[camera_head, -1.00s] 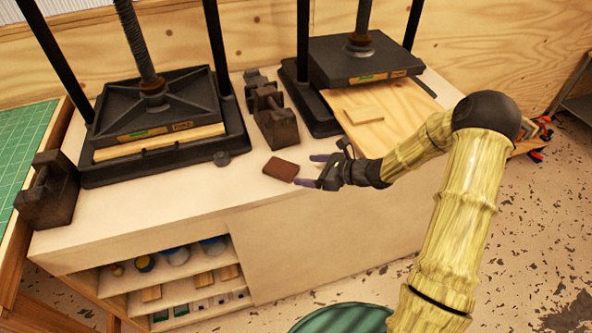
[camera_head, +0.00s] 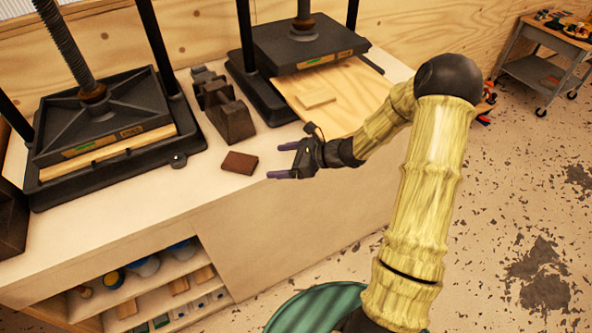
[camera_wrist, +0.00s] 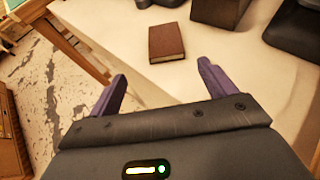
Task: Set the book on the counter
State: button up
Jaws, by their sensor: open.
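The book (camera_head: 240,163) is small and dark brown. It lies flat on the pale counter (camera_head: 130,218), near the front edge, to the left of my gripper in the head view. My gripper (camera_head: 279,160) is open and empty, with its purple fingers pointing toward the book and a gap between them and it. In the wrist view the book (camera_wrist: 166,43) lies beyond the two spread fingertips (camera_wrist: 162,80), roughly between them. Nothing touches the book.
Two black presses (camera_head: 110,125) (camera_head: 310,45) stand on the counter, with dark metal weights (camera_head: 225,110) between them. A wooden board (camera_head: 350,90) lies under the right press. Open shelves (camera_head: 150,285) are below. A cart (camera_head: 548,60) stands far right. The counter front is clear.

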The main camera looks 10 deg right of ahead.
jog(key=s+a+r+n+g+h, duration=0.1)
jog(key=s+n+g+h, duration=0.4)
jog(key=s+n, duration=0.7)
jog(key=s+d+r+n+t+h, duration=0.1)
jog(key=s+d+r+n+h, duration=0.5)
jog(key=s+n, duration=0.3)
jog(key=shift+d+r+n+t+h, duration=0.3)
jog(key=shift+n+h, duration=0.1)
jog(key=shift+n, duration=0.7)
jog(key=p+v, duration=0.2)
jog(key=p, duration=0.1)
jog(key=shift+w+r, duration=0.2)
jog(key=shift+r, duration=0.3)
